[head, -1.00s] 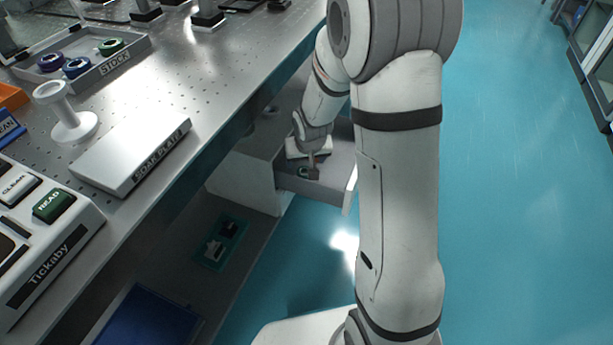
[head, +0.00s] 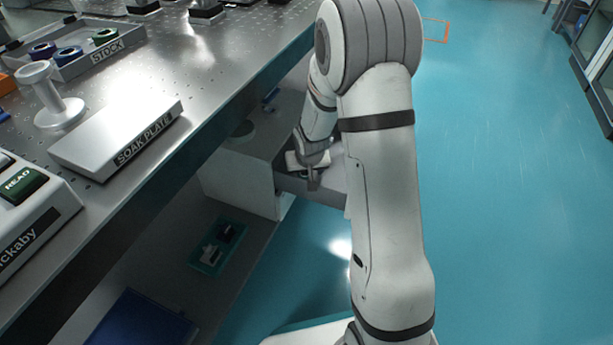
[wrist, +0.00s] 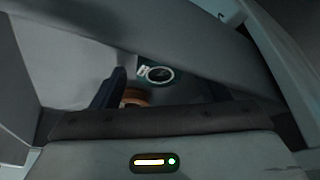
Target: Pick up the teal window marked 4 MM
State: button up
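In the wrist view a round piece with a pale ring and dark centre (wrist: 160,73) lies past my fingers, with a teal patch beside it. Its marking is too small to read, so I cannot tell whether it is the 4 MM window. A copper-orange round thing (wrist: 134,97) lies nearer, partly hidden by my gripper. My gripper (wrist: 163,88) has its dark fingers apart, with nothing seen held between them. In the head view my gripper (head: 313,182) points down at the open drawer (head: 294,187) under the table and hides most of its contents.
The optical table (head: 215,75) overhangs the drawer unit (head: 237,182). On top are the SOAK PLATE (head: 115,135), a white spool-shaped stand (head: 50,95) and the STOCK tray (head: 117,46) with several rings. A teal tray (head: 208,258) sits on the lower shelf.

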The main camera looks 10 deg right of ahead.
jog(key=c, duration=1)
